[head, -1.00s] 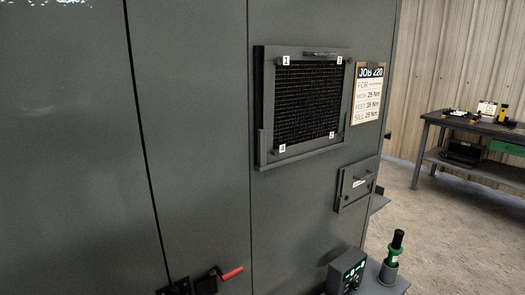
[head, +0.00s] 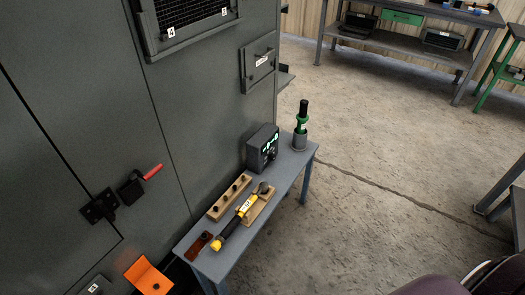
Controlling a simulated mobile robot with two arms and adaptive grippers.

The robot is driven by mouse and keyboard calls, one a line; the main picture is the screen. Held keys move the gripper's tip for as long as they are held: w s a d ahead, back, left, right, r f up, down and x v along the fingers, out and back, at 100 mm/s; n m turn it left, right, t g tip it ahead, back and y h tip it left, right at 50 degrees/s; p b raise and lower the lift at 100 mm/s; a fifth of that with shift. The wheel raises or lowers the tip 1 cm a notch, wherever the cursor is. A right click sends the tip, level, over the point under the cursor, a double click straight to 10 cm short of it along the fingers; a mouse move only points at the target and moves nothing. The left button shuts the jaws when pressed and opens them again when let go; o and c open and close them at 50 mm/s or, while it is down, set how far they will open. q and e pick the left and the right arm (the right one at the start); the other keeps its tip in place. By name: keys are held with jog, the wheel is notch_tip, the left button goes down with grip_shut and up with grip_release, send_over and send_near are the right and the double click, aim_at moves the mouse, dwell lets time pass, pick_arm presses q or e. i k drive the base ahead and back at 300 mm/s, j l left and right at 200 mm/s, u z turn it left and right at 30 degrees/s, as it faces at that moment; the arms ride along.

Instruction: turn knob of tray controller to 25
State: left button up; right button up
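The likely tray controller is a dark box (head: 262,148) with green lit marks and knobs on its front face. It stands at the back of a narrow grey side table (head: 226,262) beside the cabinet. Its dial reading is too small to make out. Neither of my grippers shows in the head view.
A green and black tool (head: 301,122) stands upright in a holder beside the box. A yellow and black tool (head: 240,217) and a wooden block with pegs (head: 229,197) lie nearer. A red-handled latch (head: 140,182) juts from the cabinet (head: 200,120). Open floor (head: 370,130) lies to the right.

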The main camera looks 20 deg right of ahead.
aim_at(272, 156)
jog(key=i+l+u, duration=0.1)
jog(key=l, duration=0.5)
jog(key=i+l, duration=0.1)
jog(key=l, duration=0.45)
jog(key=l+u, duration=0.15)
jog(key=l, duration=0.45)
jog(key=i, duration=0.05)
